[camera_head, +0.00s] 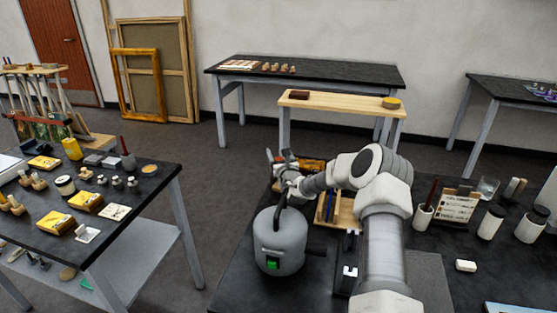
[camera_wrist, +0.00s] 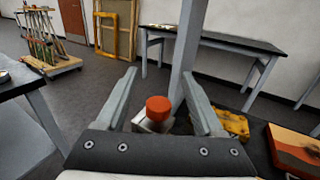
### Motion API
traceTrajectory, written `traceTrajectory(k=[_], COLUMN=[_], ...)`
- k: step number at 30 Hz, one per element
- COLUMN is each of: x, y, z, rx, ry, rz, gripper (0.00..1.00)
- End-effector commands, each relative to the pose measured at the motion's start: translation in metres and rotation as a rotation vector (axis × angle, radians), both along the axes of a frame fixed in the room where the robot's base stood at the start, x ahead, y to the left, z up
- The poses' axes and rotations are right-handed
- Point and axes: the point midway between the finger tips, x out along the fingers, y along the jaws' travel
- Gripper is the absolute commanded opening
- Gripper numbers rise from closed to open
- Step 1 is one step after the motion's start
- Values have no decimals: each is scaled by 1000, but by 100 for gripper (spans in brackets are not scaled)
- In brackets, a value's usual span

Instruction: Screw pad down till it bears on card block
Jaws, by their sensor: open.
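My gripper (camera_wrist: 160,98) is open in the wrist view, with its two grey fingers spread apart. A red-orange round knob (camera_wrist: 158,106) shows between the fingers, above a pale metal part (camera_wrist: 150,125); I cannot tell whether the fingers touch it. In the head view my gripper (camera_head: 283,160) is at the far edge of the dark bench, above and behind a grey canister. The knob is not clear there. I cannot make out the pad or the card block for certain in either view; the gripper body hides what lies below the knob.
The grey canister (camera_head: 280,242) with a black handle stands close to my arm. A wooden tray (camera_head: 338,208) lies right of it. A yellow object (camera_wrist: 232,123) and a brown-orange box (camera_wrist: 295,145) are right of my gripper. A grey upright (camera_wrist: 187,50) rises beyond the knob.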

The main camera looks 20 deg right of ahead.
Motion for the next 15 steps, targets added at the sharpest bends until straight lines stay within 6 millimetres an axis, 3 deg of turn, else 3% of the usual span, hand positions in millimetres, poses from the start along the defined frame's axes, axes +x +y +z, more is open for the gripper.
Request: traceTrajectory(k=[1,6,15], x=[0,-28,-66], y=[0,-32,-72], z=[16,35,67], rx=[-2,-4,-3], ry=[-3,-1,0], rz=[1,-3,-2], gripper=[69,69,69])
